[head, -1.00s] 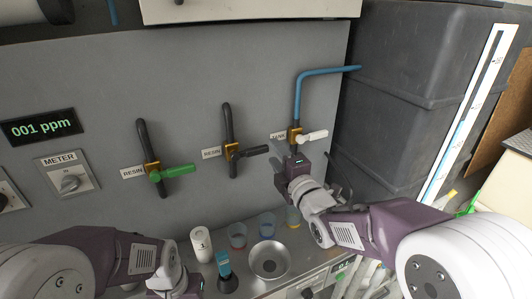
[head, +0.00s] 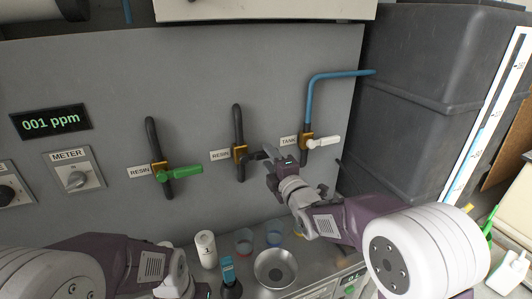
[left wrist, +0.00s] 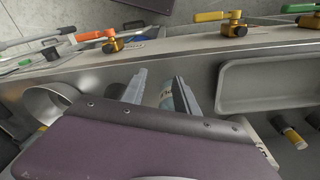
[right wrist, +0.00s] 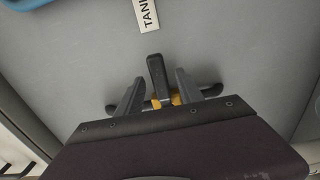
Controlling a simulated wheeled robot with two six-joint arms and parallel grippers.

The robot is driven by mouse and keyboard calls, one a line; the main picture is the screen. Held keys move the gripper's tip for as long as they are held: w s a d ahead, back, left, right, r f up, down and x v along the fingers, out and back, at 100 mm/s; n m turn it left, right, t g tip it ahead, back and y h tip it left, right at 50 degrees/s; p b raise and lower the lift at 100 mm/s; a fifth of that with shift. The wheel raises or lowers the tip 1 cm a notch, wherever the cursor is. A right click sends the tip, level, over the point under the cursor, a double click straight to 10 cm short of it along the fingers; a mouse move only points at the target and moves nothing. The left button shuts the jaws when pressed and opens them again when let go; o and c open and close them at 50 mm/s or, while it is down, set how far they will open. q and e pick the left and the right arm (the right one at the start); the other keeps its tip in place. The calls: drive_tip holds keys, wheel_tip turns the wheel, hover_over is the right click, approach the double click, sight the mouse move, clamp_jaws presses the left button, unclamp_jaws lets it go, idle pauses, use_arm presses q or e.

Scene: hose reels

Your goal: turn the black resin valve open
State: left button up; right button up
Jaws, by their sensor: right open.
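The black resin valve handle (head: 256,156) sticks out to the right from its brass body (head: 240,154) on the grey panel, beside a RESIN label. My right gripper (head: 270,163) is at the handle's outer end. In the right wrist view the black handle (right wrist: 158,76) stands between the two open fingers of my right gripper (right wrist: 157,86), with a gap on each side. The brass body shows partly behind them. My left gripper (left wrist: 160,85) is open in the left wrist view, away from the valve, above the counter. Its fingertips are not clear in the head view.
A green-handled resin valve (head: 183,173) is to the left and a white-handled tank valve (head: 322,142) to the right. Below, the steel counter holds a white bottle (head: 206,250), cups and a round basin (head: 275,268). A dark tank (head: 420,110) stands at right.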

drive_tip(key=shift+x, duration=1.3)
clamp_jaws()
idle(0.4)
